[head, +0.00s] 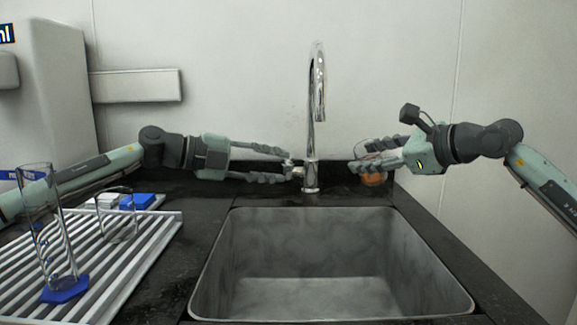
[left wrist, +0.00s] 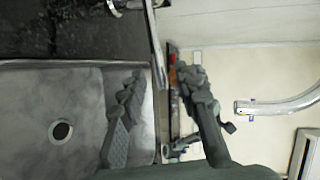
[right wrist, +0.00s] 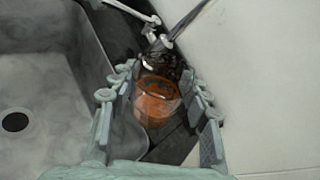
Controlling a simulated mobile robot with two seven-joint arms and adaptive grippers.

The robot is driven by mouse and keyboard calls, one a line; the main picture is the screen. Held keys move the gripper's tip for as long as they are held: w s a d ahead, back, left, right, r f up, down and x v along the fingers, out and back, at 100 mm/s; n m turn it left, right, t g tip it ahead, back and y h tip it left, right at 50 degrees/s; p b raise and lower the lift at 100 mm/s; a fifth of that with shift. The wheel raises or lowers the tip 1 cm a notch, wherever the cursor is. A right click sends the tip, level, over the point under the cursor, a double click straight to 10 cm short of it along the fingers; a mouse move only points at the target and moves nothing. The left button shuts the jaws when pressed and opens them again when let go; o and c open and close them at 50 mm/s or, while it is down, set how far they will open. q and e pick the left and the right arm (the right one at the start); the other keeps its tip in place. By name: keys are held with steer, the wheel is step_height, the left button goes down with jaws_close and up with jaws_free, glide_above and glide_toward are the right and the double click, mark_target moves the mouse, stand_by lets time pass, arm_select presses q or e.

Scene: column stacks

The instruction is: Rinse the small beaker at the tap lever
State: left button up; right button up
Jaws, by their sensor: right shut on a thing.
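The small beaker (head: 374,179) is clear glass with orange contents in its lower part. It also shows in the right wrist view (right wrist: 157,103), between the fingers. My right gripper (head: 355,155) is shut on it, over the counter behind the sink's right back corner, to the right of the tap. Fingers partly hide the beaker. The chrome tap (head: 311,130) stands behind the sink. Its tap lever (head: 291,168) is on the left of its base. My left gripper (head: 288,166) is open, with its fingertips above and below the lever; I cannot tell whether they touch it.
The steel sink (head: 330,215) is empty, with a drain (left wrist: 61,132). A slatted drying rack (head: 150,245) at the left holds a tall measuring cylinder (head: 40,215) with a blue foot and a clear glass vessel (head: 118,222). White and blue blocks sit behind it. Walls close off the back and right.

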mark_target(288, 164)
arm_select(q)
steer(key=shift+x, duration=1.85)
jaws_close()
